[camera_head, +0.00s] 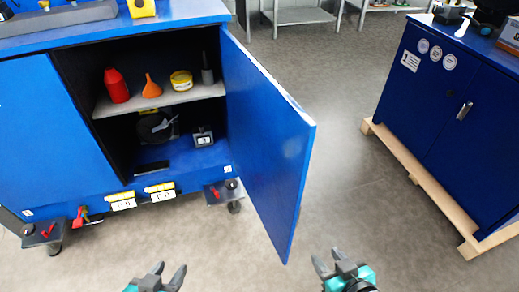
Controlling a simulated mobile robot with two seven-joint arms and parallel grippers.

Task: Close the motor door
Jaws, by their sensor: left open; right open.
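The motor door (266,140) is a blue panel hinged at the right side of the blue cabinet's opening. It stands wide open and swings out towards me. The cabinet (45,130) shows its dark interior with a shelf. My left gripper (171,270) is open and empty at the bottom edge, left of the door's lower corner. My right gripper (326,256) is open and empty at the bottom edge, right of the door's free edge. Neither gripper appears to touch the door.
The shelf (150,102) holds a red bottle (116,85), an orange funnel (151,87) and a yellow tin (181,80). Another blue cabinet (440,100) stands on a wooden pallet (425,185) at right. Grey floor (350,170) between them is clear.

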